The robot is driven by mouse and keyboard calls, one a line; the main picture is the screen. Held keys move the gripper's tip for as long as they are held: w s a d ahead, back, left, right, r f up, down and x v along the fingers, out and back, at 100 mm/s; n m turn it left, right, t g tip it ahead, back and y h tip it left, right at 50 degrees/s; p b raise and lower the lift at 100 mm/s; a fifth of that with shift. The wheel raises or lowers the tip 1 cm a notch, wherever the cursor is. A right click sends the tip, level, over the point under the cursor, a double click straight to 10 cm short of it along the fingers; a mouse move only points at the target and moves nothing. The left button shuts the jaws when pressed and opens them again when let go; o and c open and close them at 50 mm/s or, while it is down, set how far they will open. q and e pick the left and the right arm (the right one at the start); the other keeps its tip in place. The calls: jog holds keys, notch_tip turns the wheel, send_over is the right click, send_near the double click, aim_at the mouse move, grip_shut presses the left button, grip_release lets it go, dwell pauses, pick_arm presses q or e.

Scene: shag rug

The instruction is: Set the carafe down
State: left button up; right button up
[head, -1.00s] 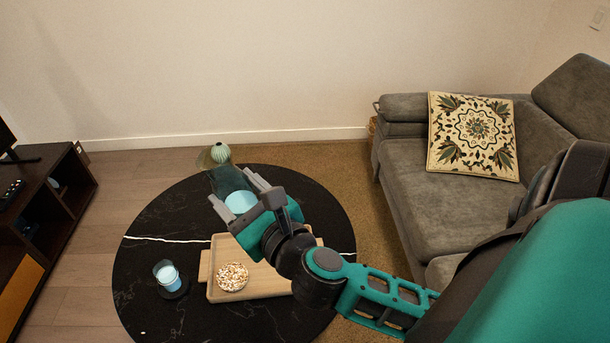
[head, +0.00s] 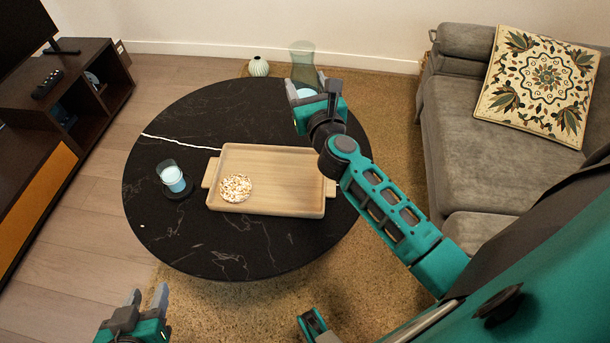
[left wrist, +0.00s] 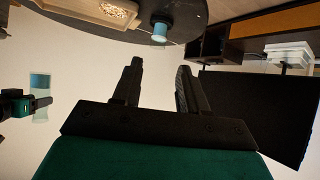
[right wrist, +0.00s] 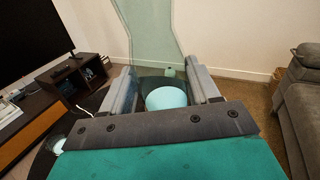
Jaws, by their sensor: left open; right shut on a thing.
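The carafe (head: 303,62) is clear greenish glass with pale blue liquid in its lower part. My right gripper (head: 313,92) is shut on it and holds it roughly upright, near the far right edge of the round black table (head: 235,250). In the right wrist view the carafe (right wrist: 148,25) stands between the two fingers. The left wrist view, upside down, shows the carafe (left wrist: 40,105) apart from the tabletop. My left gripper (head: 146,298) is open and empty, low in front of the table; its spread fingers also show in the left wrist view (left wrist: 159,72).
A wooden tray (head: 285,180) with a bowl of popcorn-like pieces (head: 236,188) lies mid-table. A glass of blue liquid (head: 172,177) stands on a dark coaster at left. The table's front and back left are clear. A sofa (head: 450,130) stands right.

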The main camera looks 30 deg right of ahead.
jog(key=shift+m, duration=0.5)
jog(key=w+f, duration=0.1)
jog(key=w+f+b, duration=0.1)
jog(key=f, duration=0.1)
jog(key=d+f, duration=0.1)
jog(key=f, duration=0.1)
jog(key=shift+w+f, duration=0.1)
jog(key=shift+w, duration=0.3)
jog(key=shift+f+b, duration=0.4)
notch_tip(320, 180, down, 19)
jog(key=b, duration=1.2)
jog(key=shift+f, duration=0.2)
pick_arm(q)
notch_tip(320, 180, down, 10)
jog(key=w+d+h, duration=0.1)
jog(key=d, duration=0.1)
jog(key=shift+w+d+r, duration=0.15)
jog(key=shift+w+d, duration=0.05)
jog(key=shift+d, duration=0.05)
pick_arm(e)
jog(key=o, duration=1)
jog(key=shift+f, duration=0.2)
jog(key=o, duration=0.4)
